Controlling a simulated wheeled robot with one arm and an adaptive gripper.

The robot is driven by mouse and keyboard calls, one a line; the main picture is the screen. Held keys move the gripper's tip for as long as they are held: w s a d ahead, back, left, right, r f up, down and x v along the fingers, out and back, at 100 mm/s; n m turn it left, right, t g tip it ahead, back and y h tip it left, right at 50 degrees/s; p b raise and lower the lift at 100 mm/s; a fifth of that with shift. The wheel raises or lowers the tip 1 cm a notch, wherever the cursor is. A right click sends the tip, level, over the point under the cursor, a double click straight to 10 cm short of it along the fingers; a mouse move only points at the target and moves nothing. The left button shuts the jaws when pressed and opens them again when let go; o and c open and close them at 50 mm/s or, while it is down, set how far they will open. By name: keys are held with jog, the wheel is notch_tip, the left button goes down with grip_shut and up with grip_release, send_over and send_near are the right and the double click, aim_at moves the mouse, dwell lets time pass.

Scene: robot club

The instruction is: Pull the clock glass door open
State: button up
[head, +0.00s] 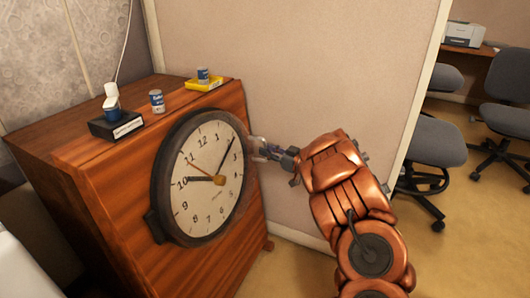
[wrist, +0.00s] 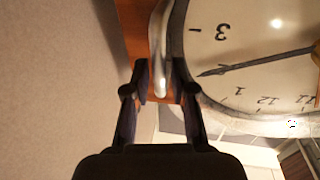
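The clock (head: 206,178) is round, with a dark rim and a cream face with black hands. It is on the front of a wooden cabinet. I cannot tell whether the glass door stands ajar. My gripper (head: 258,149) is at the clock's right edge. In the wrist view my gripper's fingertips (wrist: 162,78) are apart, either side of a narrow shiny edge piece (wrist: 160,85). I cannot tell whether they press on it.
The wooden cabinet (head: 85,165) carries a black box (head: 115,125), small blue cans (head: 157,101) and a yellow tray (head: 204,85). A beige partition (head: 300,60) stands close behind my gripper. Grey office chairs (head: 435,135) and a printer (head: 465,34) are at the right.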

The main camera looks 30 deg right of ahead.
jog(key=shift+w+a, duration=0.2)
jog(key=shift+w, duration=0.45)
jog(key=shift+c, duration=0.3)
grip_shut()
